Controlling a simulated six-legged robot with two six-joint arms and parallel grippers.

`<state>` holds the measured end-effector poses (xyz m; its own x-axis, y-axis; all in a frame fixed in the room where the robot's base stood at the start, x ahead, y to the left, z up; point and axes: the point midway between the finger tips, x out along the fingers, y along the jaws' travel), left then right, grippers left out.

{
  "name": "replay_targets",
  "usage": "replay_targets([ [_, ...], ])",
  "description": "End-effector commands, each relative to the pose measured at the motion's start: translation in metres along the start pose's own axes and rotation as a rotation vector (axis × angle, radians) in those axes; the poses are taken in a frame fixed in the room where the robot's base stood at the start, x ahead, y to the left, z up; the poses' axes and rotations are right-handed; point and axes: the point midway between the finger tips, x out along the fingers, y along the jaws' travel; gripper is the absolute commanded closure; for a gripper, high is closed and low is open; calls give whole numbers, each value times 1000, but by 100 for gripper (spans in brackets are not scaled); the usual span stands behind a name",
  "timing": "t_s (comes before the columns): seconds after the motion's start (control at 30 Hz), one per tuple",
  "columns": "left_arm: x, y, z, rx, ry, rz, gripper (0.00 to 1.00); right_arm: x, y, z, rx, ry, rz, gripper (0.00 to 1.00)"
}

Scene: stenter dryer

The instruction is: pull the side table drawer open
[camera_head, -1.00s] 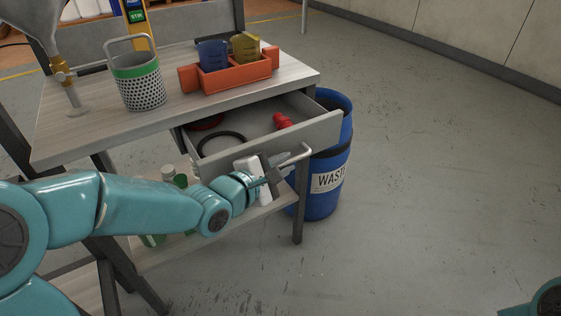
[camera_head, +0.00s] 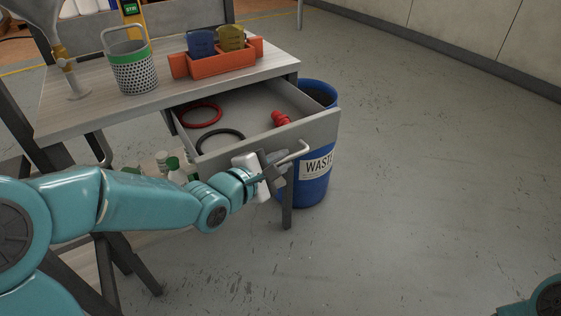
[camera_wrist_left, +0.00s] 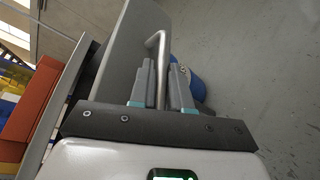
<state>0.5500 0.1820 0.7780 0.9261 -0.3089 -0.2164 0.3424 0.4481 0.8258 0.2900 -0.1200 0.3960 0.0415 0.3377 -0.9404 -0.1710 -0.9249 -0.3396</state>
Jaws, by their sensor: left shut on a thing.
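The side table drawer (camera_head: 318,128) stands well open under the wooden tabletop (camera_head: 110,93). Inside it lie a red ring (camera_head: 201,115), a black ring (camera_head: 220,141) and a red part (camera_head: 281,118). My left gripper (camera_head: 281,168) is shut on the metal bar handle (camera_head: 298,152) at the drawer front. In the left wrist view the handle (camera_wrist_left: 159,45) runs down between the two grey fingers (camera_wrist_left: 165,88). Of my right arm only a teal part shows at the lower right corner; its gripper is out of view.
On the tabletop stand a perforated cup (camera_head: 136,70), an orange holder (camera_head: 222,63) with blue and yellow pieces, and a funnel stand (camera_head: 70,72). A blue waste bin (camera_head: 313,184) stands close beside the drawer. Bottles (camera_head: 174,170) sit below. The floor at right is clear.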

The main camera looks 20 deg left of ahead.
Motion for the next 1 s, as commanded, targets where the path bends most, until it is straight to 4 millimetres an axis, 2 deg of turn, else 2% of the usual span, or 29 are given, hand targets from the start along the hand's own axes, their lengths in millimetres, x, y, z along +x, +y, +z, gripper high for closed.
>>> replay_targets([
  [0.2,0,0,-3,-4,4,-3,100,0,0,0,0,0,0,100],
  [0.23,0,0,-3,-4,4,-3,77,0,0,0,0,0,0,100],
  [0.53,-1,0,-1,-2,2,-1,77,0,0,0,0,0,0,100],
  [0.63,-8,2,-1,-2,2,1,77,-3,-1,0,0,0,0,100],
  [0.77,-33,4,0,-2,4,2,77,-9,-3,0,0,0,0,100],
  [1.0,-99,4,-2,-1,6,5,77,-23,-8,0,0,0,0,100],
])
